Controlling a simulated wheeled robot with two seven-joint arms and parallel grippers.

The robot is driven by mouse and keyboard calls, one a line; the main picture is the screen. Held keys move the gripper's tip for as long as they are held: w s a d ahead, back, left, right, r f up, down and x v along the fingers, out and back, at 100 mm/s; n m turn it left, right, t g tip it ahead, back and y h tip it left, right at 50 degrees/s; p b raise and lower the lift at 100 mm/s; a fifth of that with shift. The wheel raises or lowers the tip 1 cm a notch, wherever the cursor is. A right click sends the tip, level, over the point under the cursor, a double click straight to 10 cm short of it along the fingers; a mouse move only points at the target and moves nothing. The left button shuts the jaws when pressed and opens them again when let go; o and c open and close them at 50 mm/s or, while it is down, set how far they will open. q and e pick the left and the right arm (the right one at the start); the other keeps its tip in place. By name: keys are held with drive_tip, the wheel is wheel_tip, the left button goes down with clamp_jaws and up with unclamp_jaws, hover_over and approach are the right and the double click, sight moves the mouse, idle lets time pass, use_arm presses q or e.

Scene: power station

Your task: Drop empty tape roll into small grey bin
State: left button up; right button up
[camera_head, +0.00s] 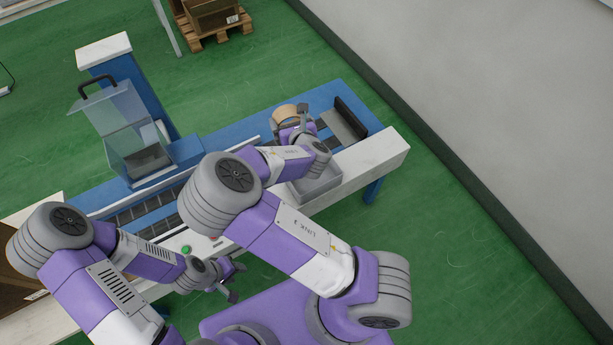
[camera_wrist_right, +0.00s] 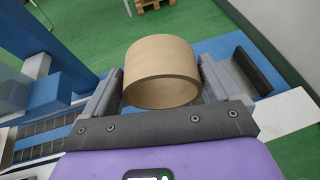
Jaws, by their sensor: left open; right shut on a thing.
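The empty tape roll (camera_head: 286,114) is a tan cardboard ring at the far right part of the blue conveyor station. My right gripper (camera_head: 292,122) is shut on it. In the right wrist view the tape roll (camera_wrist_right: 162,75) sits between the two fingers, its opening facing the camera. The small grey bin (camera_head: 316,186) is on the white ledge, nearer to me than the roll and partly hidden by my right arm. My left gripper (camera_head: 233,281) is open and empty, low in front of the station.
A clear box with a raised lid (camera_head: 137,145) stands on the blue station to the left. A dark upright plate (camera_head: 350,117) is at the conveyor's right end. A green button (camera_head: 186,249) is on the front ledge. A brown box (camera_head: 22,285) is at the left edge.

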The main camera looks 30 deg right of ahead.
drive_tip(key=s+d+f+m+h+b, duration=0.1)
drive_tip(key=s+d+f+m+h, duration=0.1)
drive_tip(key=f, duration=0.5)
drive_tip(key=s+d+f+m+g+h+b, duration=0.1)
drive_tip(key=s+d+f+h+b, duration=0.1)
drive_tip(key=s+d+f, duration=0.2)
wheel_tip(320, 180, down, 4)
drive_tip(key=shift+d+r+m, duration=0.1)
drive_tip(key=shift+d+m, duration=0.3)
drive_tip(key=shift+d, duration=0.3)
drive_tip(key=shift+h, duration=0.3)
wheel_tip(320, 180, down, 6)
drive_tip(key=b, duration=0.5)
drive_tip(key=shift+b, duration=0.3)
drive_tip(key=o, duration=0.7)
drive_tip(key=p+v, duration=0.2)
drive_tip(key=v, duration=0.5)
drive_tip(key=shift+s+r+p, duration=0.25)
drive_tip(key=shift+p, duration=0.15)
